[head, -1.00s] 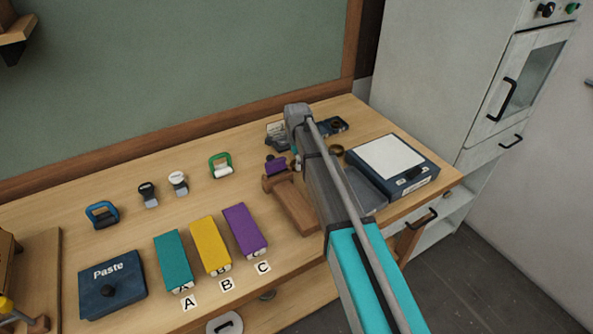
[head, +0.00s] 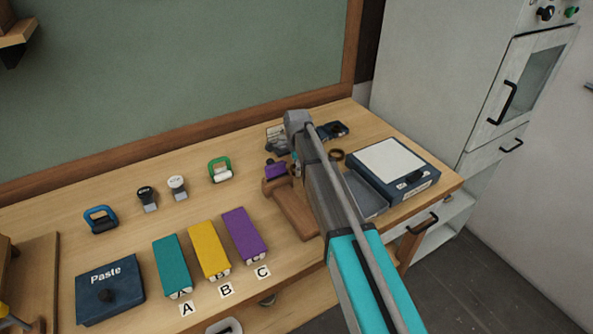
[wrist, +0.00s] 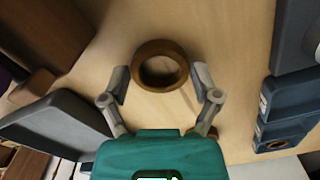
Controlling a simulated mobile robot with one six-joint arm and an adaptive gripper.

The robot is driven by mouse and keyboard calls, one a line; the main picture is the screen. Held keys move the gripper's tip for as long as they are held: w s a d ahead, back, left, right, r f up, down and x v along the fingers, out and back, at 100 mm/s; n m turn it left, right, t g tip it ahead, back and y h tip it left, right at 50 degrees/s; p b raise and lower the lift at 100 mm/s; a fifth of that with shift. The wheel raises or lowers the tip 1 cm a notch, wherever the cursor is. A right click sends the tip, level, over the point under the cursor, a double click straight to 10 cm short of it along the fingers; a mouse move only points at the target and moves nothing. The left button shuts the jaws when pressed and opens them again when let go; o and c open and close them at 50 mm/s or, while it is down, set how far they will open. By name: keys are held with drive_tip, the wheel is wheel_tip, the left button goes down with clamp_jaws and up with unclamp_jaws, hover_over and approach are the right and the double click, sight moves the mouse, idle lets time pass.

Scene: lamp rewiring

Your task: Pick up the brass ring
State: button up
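The brass ring (wrist: 160,47) lies flat on the wooden bench top in the wrist view, its open hole facing up. My gripper (wrist: 163,80) is open, with one finger on the left and one on the right of the ring's near half. Nothing is held. From this view I cannot tell how high the fingertips are above the bench. In the head view a small brass ring (head: 337,155) shows just right of my arm, and my gripper is mostly hidden behind the arm.
A blue box with a white top (head: 391,157) stands right of the ring, with a grey tray (head: 364,194) beside it. A brown wooden stand (head: 294,210) with a purple piece (head: 275,170) is at left. Blue parts (wrist: 285,105) lie right in the wrist view.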

drive_tip(key=c, duration=0.5)
drive_tip(key=shift+r, duration=0.1)
drive_tip(key=shift+r+p, duration=0.85)
drive_tip(key=shift+p, duration=0.15)
drive_tip(key=s+d+r+p, duration=0.1)
drive_tip(key=s+r+p, duration=0.2)
drive_tip(key=s, duration=0.1)
drive_tip(key=s+d+r+p, duration=0.2)
drive_tip(key=s+r+p, duration=0.2)
drive_tip(key=s+d+r+p, duration=0.2)
drive_tip(key=s+r+p, duration=0.2)
drive_tip(key=s, duration=0.1)
drive_tip(key=shift+d, duration=0.1)
